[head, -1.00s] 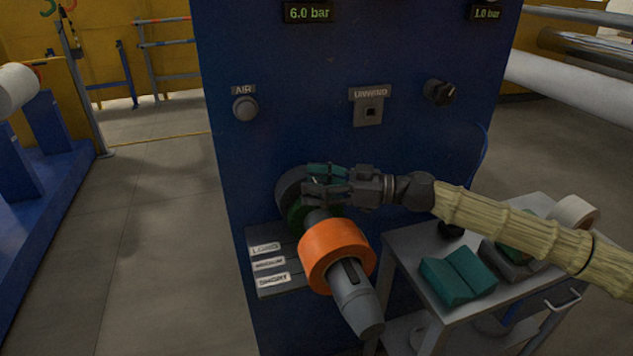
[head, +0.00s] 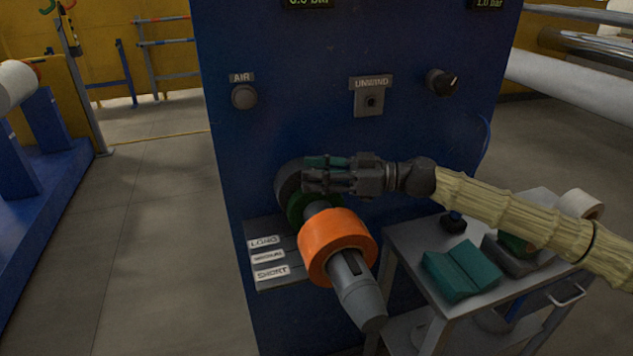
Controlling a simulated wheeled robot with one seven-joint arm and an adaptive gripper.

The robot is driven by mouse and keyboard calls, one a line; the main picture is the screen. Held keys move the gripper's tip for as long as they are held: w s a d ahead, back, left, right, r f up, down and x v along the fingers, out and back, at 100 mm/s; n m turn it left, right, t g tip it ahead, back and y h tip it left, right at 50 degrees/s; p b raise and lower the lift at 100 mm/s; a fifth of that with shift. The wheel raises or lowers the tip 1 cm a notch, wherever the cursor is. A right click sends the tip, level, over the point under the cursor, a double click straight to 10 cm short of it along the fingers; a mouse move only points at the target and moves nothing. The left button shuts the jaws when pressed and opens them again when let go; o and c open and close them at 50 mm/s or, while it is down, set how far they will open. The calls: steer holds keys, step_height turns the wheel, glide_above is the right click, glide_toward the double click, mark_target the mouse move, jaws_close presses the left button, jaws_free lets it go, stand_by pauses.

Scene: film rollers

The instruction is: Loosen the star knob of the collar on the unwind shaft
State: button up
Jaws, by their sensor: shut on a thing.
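The unwind shaft (head: 360,292) sticks out from the blue machine panel toward me and carries an orange ring (head: 337,236). Behind the ring, a dark green collar (head: 299,207) sits around the shaft, close to a dark round flange (head: 287,183). My gripper (head: 312,178) reaches in from the right, at the top of the collar. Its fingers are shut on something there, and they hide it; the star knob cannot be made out. A teal patch shows at the fingers.
The blue panel (head: 330,60) rises right behind the shaft. Labels LONG, MEDIUM and SHORT are on a plate (head: 282,284) at lower left. A grey cart (head: 400,238) with teal blocks (head: 462,270) stands below my arm at right. The floor at left is clear.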

steer(key=shift+f+n+g+b, duration=0.4)
steer(key=shift+g+b, duration=0.3)
steer(key=shift+b, duration=0.4)
steer(key=n+g+b, duration=0.1)
steer(key=b, duration=0.1)
steer(key=n+g+b, duration=0.1)
steer(key=g+b, duration=0.1)
steer(key=b, duration=0.1)
steer(key=shift+w+r+g+b, duration=0.1)
steer(key=shift+r+g+b, duration=0.05)
steer(key=shift+g+b, duration=0.15)
steer(key=n+g+h+b, duration=0.1)
steer(key=g, duration=0.1)
steer(key=n+g+h+b, duration=0.1)
steer(key=n+g+b, duration=0.1)
steer(key=shift+r+n, duration=0.2)
steer(key=shift+n, duration=0.1)
steer(key=shift+g+h+b, duration=0.3)
steer(key=shift+g+b, duration=0.1)
steer(key=shift+g, duration=0.2)
steer(key=o, duration=1)
steer(key=shift+o, duration=0.2)
steer(key=shift+d, duration=0.1)
steer(key=v, duration=1.2)
